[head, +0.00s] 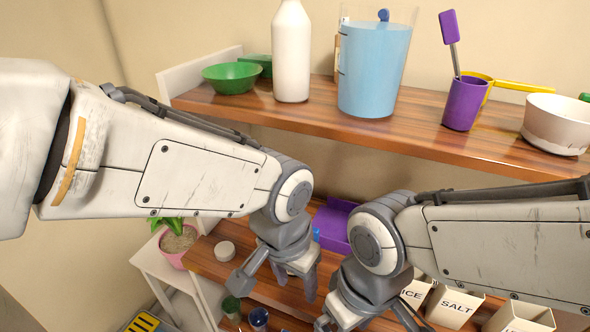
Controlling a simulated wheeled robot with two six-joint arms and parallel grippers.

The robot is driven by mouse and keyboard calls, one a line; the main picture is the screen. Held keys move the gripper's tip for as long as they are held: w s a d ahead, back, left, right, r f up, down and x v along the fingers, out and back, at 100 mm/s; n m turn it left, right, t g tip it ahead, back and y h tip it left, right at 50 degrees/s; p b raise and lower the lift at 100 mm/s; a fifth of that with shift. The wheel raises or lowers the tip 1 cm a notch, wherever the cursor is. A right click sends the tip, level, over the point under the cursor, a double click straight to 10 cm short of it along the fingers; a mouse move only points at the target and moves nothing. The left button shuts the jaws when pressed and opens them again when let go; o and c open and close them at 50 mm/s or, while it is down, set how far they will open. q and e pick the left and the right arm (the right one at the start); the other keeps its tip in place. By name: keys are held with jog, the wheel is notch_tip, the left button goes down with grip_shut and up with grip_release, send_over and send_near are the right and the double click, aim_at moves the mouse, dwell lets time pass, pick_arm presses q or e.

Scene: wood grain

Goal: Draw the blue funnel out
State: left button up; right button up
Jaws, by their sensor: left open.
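No blue thing shows clearly enough to be named as the funnel. A small blue piece (316,235) shows beside my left wrist on the lower shelf, mostly hidden by my arm. A blue cup-like thing (259,318) stands lower down at the bottom edge; I cannot tell whether it is a cup or a funnel. My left gripper (275,281) is open over the lower shelf, its fingers pointing down and apart, with nothing seen between them. My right gripper (366,318) is at the bottom edge, its fingertips partly cut off.
The upper wooden shelf (300,116) holds green bowls (232,77), a white bottle (292,52), a blue pitcher (373,68), a purple cup (463,103) and a white bowl (556,124). Below are a purple tray (333,226), a salt box (454,306) and a potted plant (178,243).

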pick_arm(q)
jog(key=n+t+p, duration=0.2)
jog(key=p, duration=0.4)
send_near(315, 229)
jog(key=r, duration=0.2)
jog(key=x, duration=1)
jog(key=shift+s+f+p, duration=0.2)
jog(key=shift+f+p, duration=0.15)
jog(key=shift+f, duration=0.1)
pick_arm(e)
notch_tip(315, 229, up, 9)
jog(key=shift+r, duration=0.15)
pick_arm(q)
grip_shut()
